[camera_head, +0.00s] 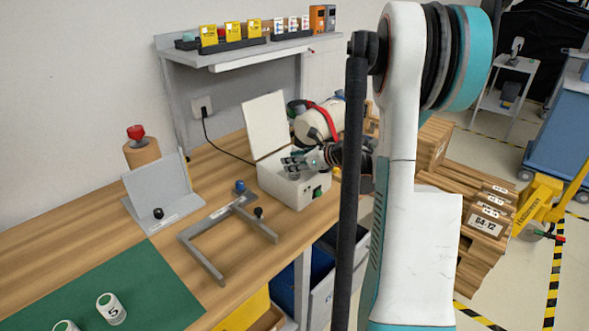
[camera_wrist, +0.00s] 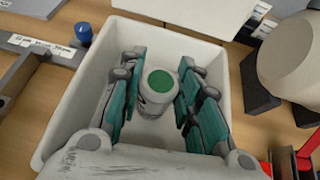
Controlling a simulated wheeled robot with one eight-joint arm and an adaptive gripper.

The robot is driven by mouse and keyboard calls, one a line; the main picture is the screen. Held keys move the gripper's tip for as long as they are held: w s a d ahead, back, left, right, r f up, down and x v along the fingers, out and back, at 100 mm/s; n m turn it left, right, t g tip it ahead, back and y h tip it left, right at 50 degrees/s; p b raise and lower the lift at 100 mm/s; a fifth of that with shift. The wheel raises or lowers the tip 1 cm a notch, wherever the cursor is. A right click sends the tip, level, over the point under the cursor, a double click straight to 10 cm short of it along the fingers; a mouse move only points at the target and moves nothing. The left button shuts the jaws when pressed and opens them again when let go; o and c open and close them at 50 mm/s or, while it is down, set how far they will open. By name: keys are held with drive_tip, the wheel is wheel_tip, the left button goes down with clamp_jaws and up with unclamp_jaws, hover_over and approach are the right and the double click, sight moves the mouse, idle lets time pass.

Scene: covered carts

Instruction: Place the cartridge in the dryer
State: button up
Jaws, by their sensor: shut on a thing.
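The dryer (camera_head: 283,188) is a white box on the wooden bench, its lid (camera_head: 265,124) standing open at the back. A green knob shows on its front right. My gripper (camera_head: 303,163) reaches into the dryer's opening from the right. In the wrist view my gripper (camera_wrist: 160,88) is shut on a white cartridge with a green top (camera_wrist: 161,82), which stands between the teal finger pads. The cartridge is inside the walls of the dryer (camera_wrist: 82,105). Whether it touches the dryer floor is hard to tell. The head view does not clearly show the held cartridge.
A green mat (camera_head: 125,282) at the front left holds a cartridge marked 5 (camera_head: 111,309) and another cut off by the edge. A grey frame (camera_head: 205,252) and a grey angled stand (camera_head: 158,192) lie left of the dryer. A shelf (camera_head: 240,54) hangs behind.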

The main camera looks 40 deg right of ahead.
wheel_tip(320, 180, down, 2)
drive_tip(key=shift+r, duration=0.1)
drive_tip(key=o, duration=0.7)
drive_tip(key=shift+f, duration=0.2)
drive_tip(key=o, duration=0.4)
drive_tip(key=shift+r, duration=0.1)
drive_tip(key=shift+r, duration=0.15)
drive_tip(key=p+v, duration=0.3)
drive_tip(key=v, duration=0.9)
